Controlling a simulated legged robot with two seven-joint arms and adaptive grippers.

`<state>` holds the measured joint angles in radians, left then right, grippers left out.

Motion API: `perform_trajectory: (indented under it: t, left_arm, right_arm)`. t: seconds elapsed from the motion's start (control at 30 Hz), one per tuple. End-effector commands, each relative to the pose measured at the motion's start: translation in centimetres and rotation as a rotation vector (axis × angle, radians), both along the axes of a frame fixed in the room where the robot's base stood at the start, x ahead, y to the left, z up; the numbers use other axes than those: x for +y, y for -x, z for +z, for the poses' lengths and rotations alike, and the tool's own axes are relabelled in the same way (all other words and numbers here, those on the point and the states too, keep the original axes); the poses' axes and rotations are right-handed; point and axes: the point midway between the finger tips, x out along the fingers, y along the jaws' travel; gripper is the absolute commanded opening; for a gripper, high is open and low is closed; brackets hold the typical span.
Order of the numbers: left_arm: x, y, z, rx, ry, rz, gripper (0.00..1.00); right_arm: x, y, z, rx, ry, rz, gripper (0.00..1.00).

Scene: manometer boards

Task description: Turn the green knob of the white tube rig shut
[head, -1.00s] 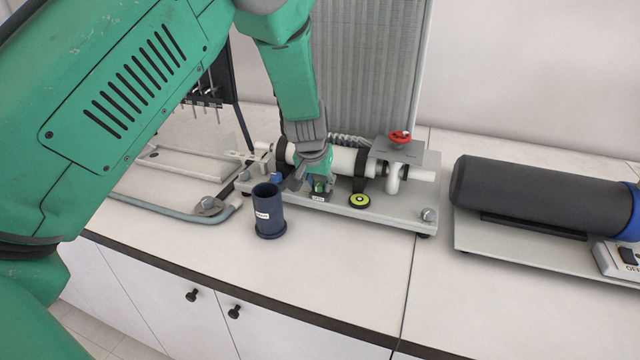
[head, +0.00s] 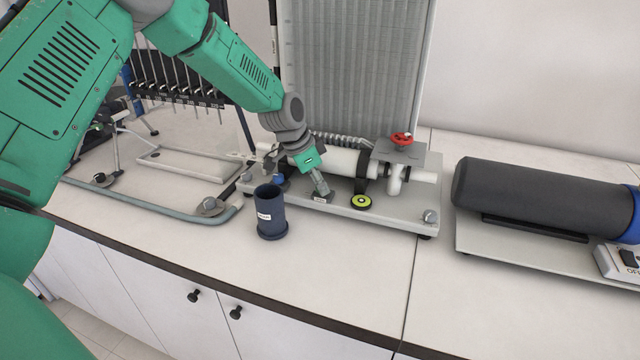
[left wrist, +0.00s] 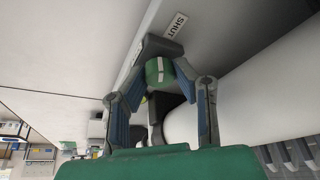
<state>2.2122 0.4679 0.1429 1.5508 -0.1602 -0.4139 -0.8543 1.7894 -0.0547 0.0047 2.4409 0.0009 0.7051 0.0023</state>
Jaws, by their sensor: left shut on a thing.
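The white tube rig (head: 340,161) lies on a pale base plate on the bench, with a thick white tube and a tall ribbed grey panel behind. My left gripper (head: 303,187) reaches down at a slant to the rig's front left. In the left wrist view the green knob (left wrist: 158,70), with a white stripe across it, sits between the fingers of my left gripper (left wrist: 160,62), which is shut on it. A label reading SHUT (left wrist: 176,27) is beside it, and the stripe points roughly toward that label. In the head view my gripper mostly hides the knob. My right gripper is not in view.
A dark blue cup (head: 270,212) stands close in front of the rig's left end. A red knob (head: 402,139) and a yellow-green round part (head: 361,202) are on the rig. A dark cylinder (head: 535,197) lies to the right.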

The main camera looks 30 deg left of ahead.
Motion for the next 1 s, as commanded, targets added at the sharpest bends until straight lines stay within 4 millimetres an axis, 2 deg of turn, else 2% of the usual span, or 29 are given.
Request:
perform_trajectory:
  t: [0.2, 0.5, 1.0]
  left_arm:
    - [0.17, -0.38, 0.07, -0.011, 0.0, -0.178, 0.0]
    - [0.15, -0.35, 0.05, -0.01, -0.003, -0.355, 0.0]
    - [0.11, -0.27, 0.06, -0.008, -0.004, -0.438, 0.0]
  right_arm:
    - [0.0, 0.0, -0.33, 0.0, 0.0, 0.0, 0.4]
    - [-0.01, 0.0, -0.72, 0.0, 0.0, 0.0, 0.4]
    - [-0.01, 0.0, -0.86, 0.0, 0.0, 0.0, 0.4]
